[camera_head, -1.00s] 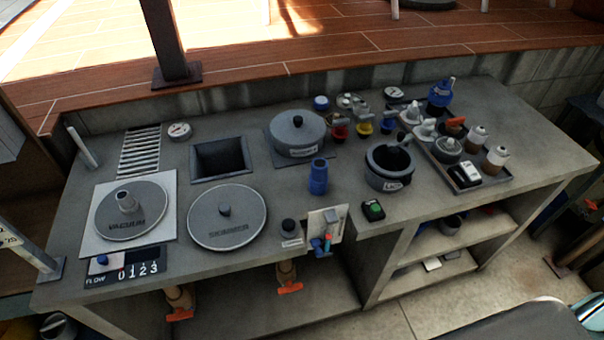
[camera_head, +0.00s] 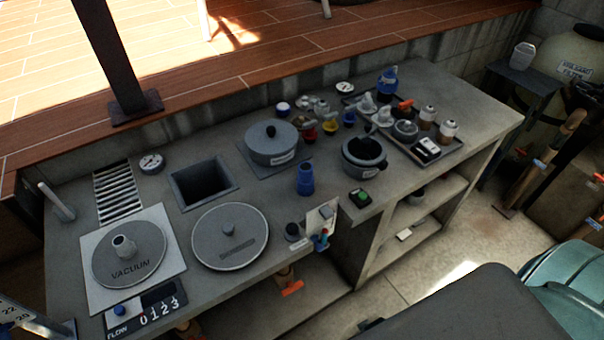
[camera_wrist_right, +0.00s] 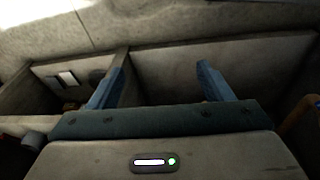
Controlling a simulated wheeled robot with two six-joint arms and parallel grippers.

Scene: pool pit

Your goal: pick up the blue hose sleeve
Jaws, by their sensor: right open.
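The blue hose sleeve (camera_head: 305,178) stands upright on the grey bench in the head view. It is between the round grey lid and the dark pot with a white label. Nothing touches it from above. My right gripper (camera_wrist_right: 160,85) shows in the right wrist view with its two blue fingers spread and nothing between them. Beyond the fingers are the bench's lower shelves, and the sleeve is not seen there. Neither gripper is in the head view.
The bench (camera_head: 250,285) holds a vacuum plate (camera_head: 130,250), a grey lid (camera_head: 230,235), a lidded pot (camera_head: 272,142), a labelled pot (camera_head: 363,157) and a tray (camera_head: 440,158) of bottles. A square opening (camera_head: 203,183) is in its top. A teal bin (camera_head: 570,285) stands at right.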

